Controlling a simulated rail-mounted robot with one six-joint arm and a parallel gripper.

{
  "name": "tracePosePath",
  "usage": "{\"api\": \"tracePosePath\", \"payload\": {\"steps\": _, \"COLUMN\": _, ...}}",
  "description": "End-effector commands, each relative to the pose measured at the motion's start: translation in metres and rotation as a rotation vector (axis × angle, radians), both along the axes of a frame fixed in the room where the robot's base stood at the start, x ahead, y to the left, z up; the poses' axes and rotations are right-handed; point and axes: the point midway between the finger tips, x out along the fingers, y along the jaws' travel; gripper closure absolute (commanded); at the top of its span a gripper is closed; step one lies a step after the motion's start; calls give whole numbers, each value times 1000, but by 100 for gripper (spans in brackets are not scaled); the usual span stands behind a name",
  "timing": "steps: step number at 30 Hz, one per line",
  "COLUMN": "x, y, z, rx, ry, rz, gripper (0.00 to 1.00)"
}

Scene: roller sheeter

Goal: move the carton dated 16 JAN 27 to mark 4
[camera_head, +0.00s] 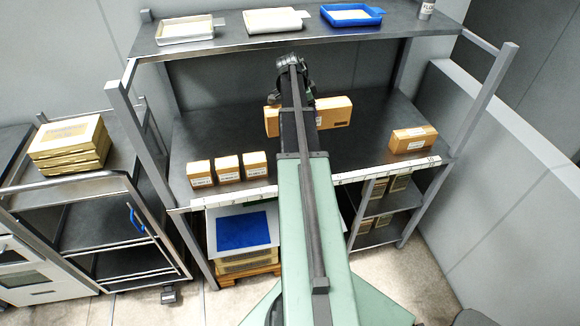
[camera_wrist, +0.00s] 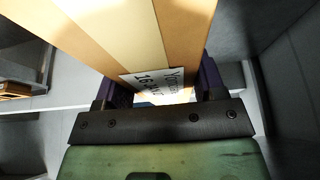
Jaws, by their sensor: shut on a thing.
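My gripper (camera_wrist: 158,95) is shut on a brown carton (camera_wrist: 178,35) with a pale tape band. Its white label (camera_wrist: 155,84) is partly hidden; I read "16" and the start of "JA", and the rest of the date is not clear. In the head view a brown carton (camera_head: 333,113) shows on both sides of my arm above the middle shelf; the arm covers its middle and my jaws. I cannot tell there whether it touches the shelf. The mark numbers on the white front strip (camera_head: 232,199) are too small to read.
Several small cartons (camera_head: 227,168) stand at the front left of the middle shelf (camera_head: 365,140). One carton (camera_head: 411,140) stands at its right. Trays, including a blue one (camera_head: 351,15), lie on the top shelf. Metal posts (camera_head: 497,72) bound the rack. A trolley (camera_head: 110,205) stands left.

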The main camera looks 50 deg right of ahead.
Motion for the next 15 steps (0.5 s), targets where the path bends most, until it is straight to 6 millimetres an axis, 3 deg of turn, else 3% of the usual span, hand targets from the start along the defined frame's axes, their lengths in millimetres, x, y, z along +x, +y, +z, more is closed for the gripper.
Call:
{"api": "tracePosePath", "payload": {"steps": 5, "x": 0, "y": 0, "z": -27, "rx": -1, "ry": 0, "rz": -1, "gripper": 75}}
{"api": "tracePosePath", "payload": {"steps": 15, "x": 0, "y": 0, "z": -141, "rx": -1, "ry": 0, "rz": -1, "gripper": 75}}
